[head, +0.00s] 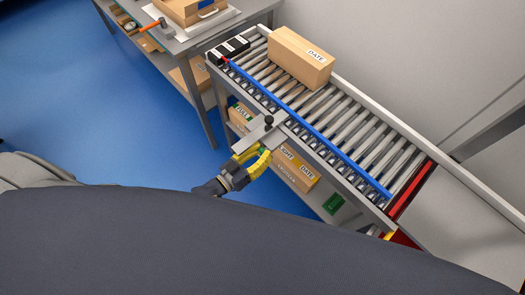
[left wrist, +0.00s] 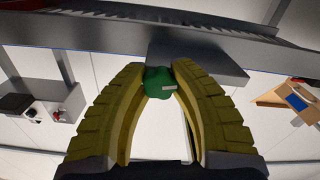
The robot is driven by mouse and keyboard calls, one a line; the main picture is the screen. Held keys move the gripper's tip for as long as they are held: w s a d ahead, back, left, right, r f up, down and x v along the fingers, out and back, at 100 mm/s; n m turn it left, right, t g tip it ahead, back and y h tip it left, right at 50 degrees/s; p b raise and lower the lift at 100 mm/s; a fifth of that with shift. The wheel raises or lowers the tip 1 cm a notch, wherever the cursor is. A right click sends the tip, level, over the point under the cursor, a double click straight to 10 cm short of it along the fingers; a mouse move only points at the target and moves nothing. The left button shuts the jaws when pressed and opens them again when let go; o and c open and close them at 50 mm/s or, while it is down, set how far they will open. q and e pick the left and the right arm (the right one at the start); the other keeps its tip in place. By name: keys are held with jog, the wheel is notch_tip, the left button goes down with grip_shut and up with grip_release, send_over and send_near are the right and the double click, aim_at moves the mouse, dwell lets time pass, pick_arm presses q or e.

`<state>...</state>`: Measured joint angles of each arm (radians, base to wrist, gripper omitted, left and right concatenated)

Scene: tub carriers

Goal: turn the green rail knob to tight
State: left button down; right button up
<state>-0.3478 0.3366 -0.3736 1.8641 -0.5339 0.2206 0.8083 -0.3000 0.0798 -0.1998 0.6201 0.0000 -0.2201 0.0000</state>
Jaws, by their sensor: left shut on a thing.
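The green rail knob (left wrist: 158,83) shows in the left wrist view, below the edge of a grey plate (left wrist: 198,62). It has a small pale mark on its face. My left gripper (left wrist: 160,76) is shut on it, with one yellow finger on each side. In the head view my left gripper (head: 254,156) is at the near side of the conveyor, by the grey bracket (head: 250,136). I cannot make out the green knob in the head view. A blue guide rail (head: 312,129) runs along the rollers. My right gripper is out of view.
A cardboard box (head: 300,58) labelled DATE sits on the rollers. A small black knob (head: 269,119) stands on the bracket. More boxes (head: 296,168) lie on the shelf beneath. A grey table (head: 182,37) with an orange-handled hammer (head: 154,24) stands at upper left.

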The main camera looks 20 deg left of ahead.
pick_arm(q)
jog(key=shift+w+r, duration=0.1)
jog(key=shift+r, duration=0.1)
jog(key=c, duration=1.4)
grip_release()
jog(key=o, duration=0.4)
jog(key=shift+f, duration=0.1)
jog(key=shift+o, duration=0.2)
jog(key=v, duration=1.2)
